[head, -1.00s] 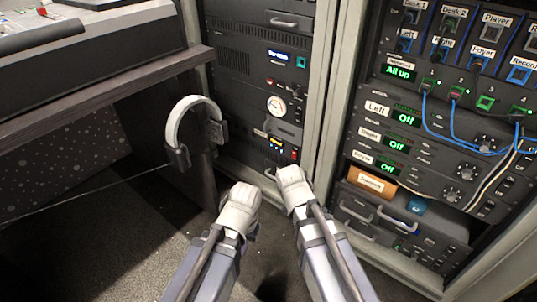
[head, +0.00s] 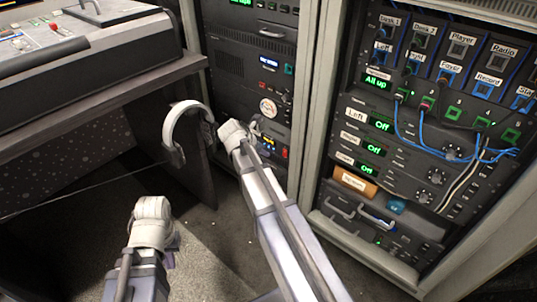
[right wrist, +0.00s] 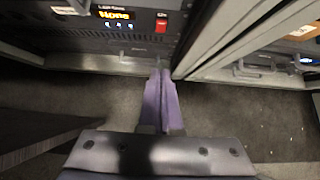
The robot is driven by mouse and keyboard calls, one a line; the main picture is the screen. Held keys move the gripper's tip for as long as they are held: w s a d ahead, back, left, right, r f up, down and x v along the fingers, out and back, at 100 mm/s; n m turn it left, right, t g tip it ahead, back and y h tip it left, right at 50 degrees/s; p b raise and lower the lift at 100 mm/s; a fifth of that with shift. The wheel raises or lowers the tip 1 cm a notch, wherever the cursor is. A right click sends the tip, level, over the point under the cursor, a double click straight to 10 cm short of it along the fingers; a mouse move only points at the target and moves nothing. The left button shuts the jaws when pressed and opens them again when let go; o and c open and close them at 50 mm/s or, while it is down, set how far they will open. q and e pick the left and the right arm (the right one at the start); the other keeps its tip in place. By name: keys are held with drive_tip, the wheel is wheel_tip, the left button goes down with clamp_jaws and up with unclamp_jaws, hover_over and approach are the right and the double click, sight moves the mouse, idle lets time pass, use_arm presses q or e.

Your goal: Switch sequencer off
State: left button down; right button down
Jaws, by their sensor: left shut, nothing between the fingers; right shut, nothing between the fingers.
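No label I can read clearly says sequencer. The left rack has a low unit with a small yellow display (head: 268,140) and a red switch (head: 285,153). In the right wrist view the display (right wrist: 116,15) reads "None", with the red switch (right wrist: 161,25) to its right. My right gripper (head: 232,130) is in front of the left rack, left of this unit. Its lilac fingers (right wrist: 157,90) are together and empty, below the unit's panel in the wrist view. My left gripper (head: 152,207) is shut, low over the floor at the left.
Headphones (head: 170,130) hang on the desk's side (head: 190,150), close left of my right gripper. A console (head: 80,45) sits on the desk. Dark floor lies below.

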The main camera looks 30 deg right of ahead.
drive_tip(key=shift+f, duration=0.1)
drive_tip(key=b, duration=0.8)
approach(286, 158)
wheel_tip(286, 158, down, 3)
drive_tip(key=shift+w+d+f, duration=0.15)
drive_tip(key=shift+w+d, duration=0.15)
drive_tip(key=shift+d, duration=0.25)
drive_tip(key=shift+w+d+f, duration=0.15)
drive_tip(key=shift+w+d, duration=0.1)
drive_tip(key=shift+d, duration=0.3)
drive_tip(key=shift+w+d+f+b, duration=0.1)
drive_tip(key=shift+d+f+b, duration=0.05)
drive_tip(key=shift+d+b, duration=0.15)
